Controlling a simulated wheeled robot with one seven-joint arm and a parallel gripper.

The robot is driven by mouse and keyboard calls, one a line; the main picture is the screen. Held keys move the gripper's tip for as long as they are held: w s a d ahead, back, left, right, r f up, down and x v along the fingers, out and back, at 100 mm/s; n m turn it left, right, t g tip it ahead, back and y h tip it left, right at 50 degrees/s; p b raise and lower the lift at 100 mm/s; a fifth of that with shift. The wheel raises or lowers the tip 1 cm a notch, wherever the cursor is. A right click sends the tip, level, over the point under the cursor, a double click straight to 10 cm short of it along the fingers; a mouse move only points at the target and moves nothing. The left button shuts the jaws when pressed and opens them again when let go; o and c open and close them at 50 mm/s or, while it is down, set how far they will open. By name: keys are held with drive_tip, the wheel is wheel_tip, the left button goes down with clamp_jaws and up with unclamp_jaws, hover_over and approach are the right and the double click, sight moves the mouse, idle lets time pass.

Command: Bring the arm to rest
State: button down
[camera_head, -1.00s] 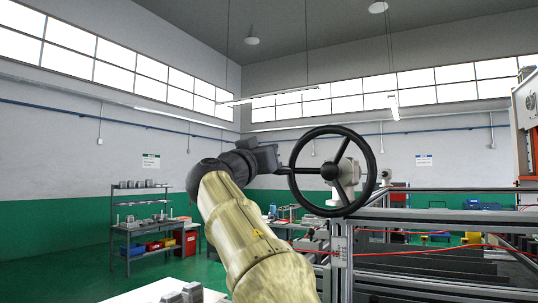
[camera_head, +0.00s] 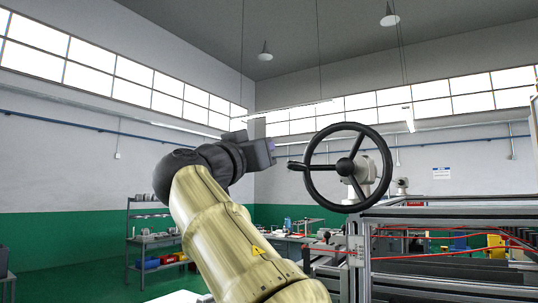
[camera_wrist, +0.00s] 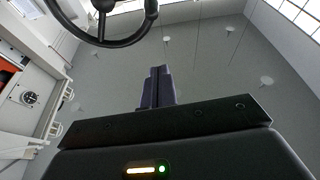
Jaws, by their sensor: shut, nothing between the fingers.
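My gripper (camera_head: 270,148) is at the end of my raised arm, left of a black handwheel (camera_head: 346,167) in the head view. A small gap separates it from the wheel's handle (camera_head: 297,166). In the wrist view my gripper's dark fingers (camera_wrist: 157,88) are together, with nothing between them. The handwheel (camera_wrist: 100,41) shows at the upper left there, apart from the fingers. My gripper's far side is hidden in the head view.
The handwheel sits on a pale valve body at a metal frame (camera_head: 440,215) on the right. A shelf rack (camera_head: 152,240) and a workbench (camera_head: 300,236) stand behind, against the green and white walls. The space above my gripper is clear.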

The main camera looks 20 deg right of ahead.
drive_tip(key=shift+w, duration=0.1)
idle(0.3)
drive_tip(key=w+a+f+n+y, duration=0.1)
drive_tip(key=w+f+n+y, duration=0.25)
drive_tip(key=f, duration=0.45)
drive_tip(key=w+a+f+n+y, duration=0.1)
drive_tip(key=w+f+n+y, duration=0.3)
drive_tip(key=f, duration=0.5)
wheel_tip(320, 180, down, 20)
drive_tip(key=w+a+n+g+y, duration=0.1)
drive_tip(key=n+g+y, duration=0.2)
drive_tip(key=y, duration=0.1)
drive_tip(key=s+a+f+g+y, duration=0.1)
drive_tip(key=s+f+g+y, duration=0.1)
drive_tip(key=s+f, duration=0.5)
drive_tip(key=s+a+f+g+y, duration=0.1)
drive_tip(key=s+f+g+y, duration=0.1)
drive_tip(key=s+f, duration=0.6)
drive_tip(key=s+a+f+g+y, duration=0.1)
drive_tip(key=s+f, duration=0.6)
drive_tip(key=f, duration=1)
drive_tip(key=g+y, duration=0.1)
drive_tip(key=g, duration=0.1)
drive_tip(key=shift+s+m+g, duration=0.3)
drive_tip(key=shift+s+m, duration=0.05)
drive_tip(key=shift+s, duration=0.05)
drive_tip(key=shift+a, duration=0.1)
drive_tip(key=shift+w, duration=0.15)
